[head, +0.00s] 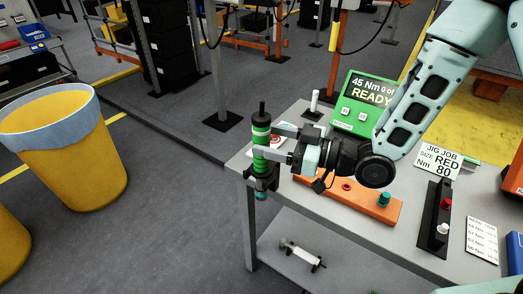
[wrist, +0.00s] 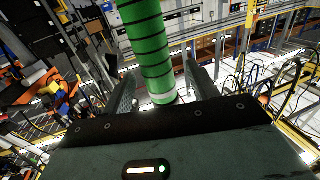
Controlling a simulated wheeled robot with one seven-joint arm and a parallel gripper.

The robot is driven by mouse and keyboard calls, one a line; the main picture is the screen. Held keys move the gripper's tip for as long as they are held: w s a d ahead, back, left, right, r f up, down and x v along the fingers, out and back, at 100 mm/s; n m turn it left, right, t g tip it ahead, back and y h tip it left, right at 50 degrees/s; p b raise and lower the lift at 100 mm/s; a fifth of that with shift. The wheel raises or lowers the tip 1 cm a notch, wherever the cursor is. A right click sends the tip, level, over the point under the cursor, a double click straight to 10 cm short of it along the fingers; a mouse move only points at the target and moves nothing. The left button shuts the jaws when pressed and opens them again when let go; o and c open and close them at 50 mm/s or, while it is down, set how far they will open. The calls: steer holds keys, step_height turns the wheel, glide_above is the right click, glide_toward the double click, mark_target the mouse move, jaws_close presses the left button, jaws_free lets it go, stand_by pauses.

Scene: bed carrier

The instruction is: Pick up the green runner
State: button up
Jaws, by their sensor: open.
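The green runner (head: 261,134) is an upright green cylinder with dark bands and a black top. It stands in a dark holder (head: 262,181) at the near left corner of the grey table. My gripper (head: 274,145) comes in level from the right with its fingers at the runner's upper body. In the wrist view the green runner (wrist: 150,45) lies between the two fingers of my gripper (wrist: 160,78), which are apart. A gap shows beside the right finger; contact on the left side cannot be told. The runner's lower end is partly hidden by the holder.
The grey table (head: 345,232) carries an orange tray (head: 340,197), a green display (head: 362,100) reading READY, a dark rack (head: 434,215) and a white sign (head: 437,161). A yellow bin (head: 65,150) stands left on the floor. A white tool (head: 298,252) lies on the lower shelf.

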steer(key=p+x, duration=0.1)
steer(key=x, duration=0.3)
steer(key=shift+w+a, duration=0.1)
steer(key=shift+w, duration=0.1)
steer(key=shift+r, duration=0.1)
jaws_close()
steer(key=shift+r, duration=0.15)
step_height(320, 180, up, 18)
stand_by(0.5)
stand_by(0.4)
